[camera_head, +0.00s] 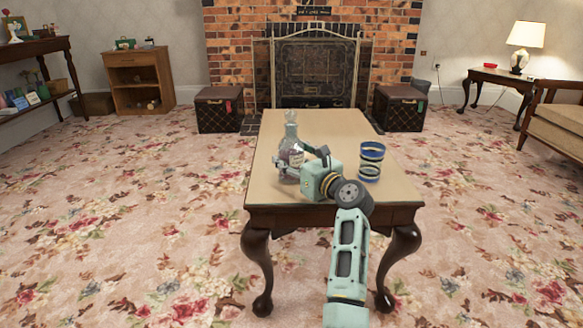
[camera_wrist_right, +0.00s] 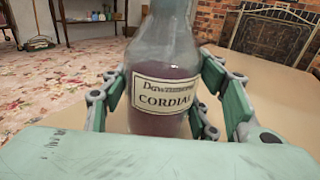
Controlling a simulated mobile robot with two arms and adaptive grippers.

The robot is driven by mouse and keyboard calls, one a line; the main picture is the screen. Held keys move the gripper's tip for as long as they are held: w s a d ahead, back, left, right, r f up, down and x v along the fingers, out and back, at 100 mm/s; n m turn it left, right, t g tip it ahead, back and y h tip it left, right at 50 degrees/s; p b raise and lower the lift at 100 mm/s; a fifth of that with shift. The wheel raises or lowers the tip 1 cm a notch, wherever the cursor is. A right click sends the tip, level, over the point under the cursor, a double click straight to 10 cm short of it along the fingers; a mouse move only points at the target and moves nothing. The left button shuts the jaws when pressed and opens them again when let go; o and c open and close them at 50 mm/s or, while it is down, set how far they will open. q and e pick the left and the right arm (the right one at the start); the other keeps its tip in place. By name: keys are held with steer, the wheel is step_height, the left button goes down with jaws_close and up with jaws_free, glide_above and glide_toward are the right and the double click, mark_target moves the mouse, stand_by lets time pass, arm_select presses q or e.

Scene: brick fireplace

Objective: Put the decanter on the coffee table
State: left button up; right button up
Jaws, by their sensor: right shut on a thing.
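The decanter (camera_head: 291,142) is a clear glass bottle with a stopper, dark liquid and a cream label reading "CORDIAL". It is upright over the left near part of the coffee table (camera_head: 330,124). I cannot tell whether its base touches the tabletop. My right gripper (camera_head: 289,163) is shut on its lower body. In the right wrist view the decanter (camera_wrist_right: 164,75) stands between the green fingers, with its top cut off. My left gripper is not in view.
A blue-banded glass (camera_head: 371,160) stands on the table's right side, near my right wrist. The far half of the tabletop is bare. Two dark trunks (camera_head: 219,108) (camera_head: 400,107) flank the fireplace (camera_head: 315,72). Carpet around the table is clear.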

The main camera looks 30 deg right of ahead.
steer(key=shift+r, duration=0.1)
stand_by(0.3)
steer(key=o, duration=1.4)
steer(key=shift+f, duration=0.25)
steer(key=o, duration=0.4)
steer(key=shift+r, duration=0.1)
